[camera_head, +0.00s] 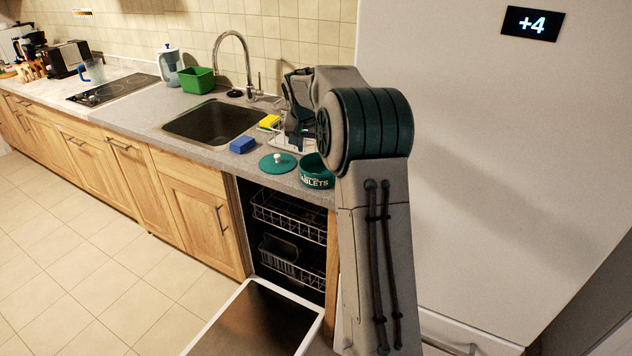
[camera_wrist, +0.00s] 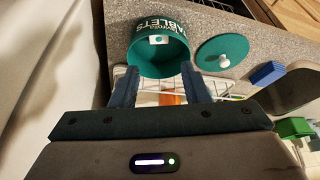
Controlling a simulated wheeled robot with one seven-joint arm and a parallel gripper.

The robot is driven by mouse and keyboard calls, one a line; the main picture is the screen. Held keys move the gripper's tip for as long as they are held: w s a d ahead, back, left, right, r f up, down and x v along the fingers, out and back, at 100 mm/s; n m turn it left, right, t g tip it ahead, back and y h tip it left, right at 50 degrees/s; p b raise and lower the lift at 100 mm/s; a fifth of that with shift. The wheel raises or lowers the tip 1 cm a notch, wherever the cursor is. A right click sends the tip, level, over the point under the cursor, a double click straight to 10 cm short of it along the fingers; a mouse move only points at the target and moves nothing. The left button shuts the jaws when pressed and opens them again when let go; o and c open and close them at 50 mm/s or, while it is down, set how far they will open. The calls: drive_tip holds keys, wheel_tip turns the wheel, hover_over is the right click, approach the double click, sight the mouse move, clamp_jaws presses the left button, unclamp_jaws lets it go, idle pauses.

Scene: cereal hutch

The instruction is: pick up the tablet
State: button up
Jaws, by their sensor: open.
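A round dark green tub (camera_head: 316,181) with white "TABLETS" lettering stands lidless on the counter near its front edge. In the wrist view, the tub (camera_wrist: 147,68) is seen from above, and a small white tablet (camera_wrist: 159,40) shows inside it. The tablet is hidden in the head view. My gripper (camera_wrist: 160,84) is open, with its two dark fingers apart and pointing toward the tub; nothing is between them. How high the fingertips are over the rim cannot be told. In the head view my arm covers part of the gripper.
A green lid (camera_head: 278,164) with a white knob lies beside the tub. A blue sponge (camera_head: 243,145), a yellow sponge (camera_head: 269,122) and the sink (camera_head: 211,123) are to the left. A wire rack (camera_head: 290,141) stands behind. The dishwasher door (camera_head: 257,322) is open below; the fridge (camera_head: 490,170) is right.

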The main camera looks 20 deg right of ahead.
drive_tip(key=x, duration=0.3)
drive_tip(key=p+x, duration=0.1)
drive_tip(key=x, duration=0.3)
drive_tip(key=w+d+x, duration=0.1)
drive_tip(key=x, duration=0.2)
drive_tip(key=shift+d+r, duration=0.1)
drive_tip(key=shift+p+x, duration=1.2)
drive_tip(key=shift+x, duration=1.7)
drive_tip(key=shift+w, duration=0.15)
drive_tip(key=c, duration=0.6)
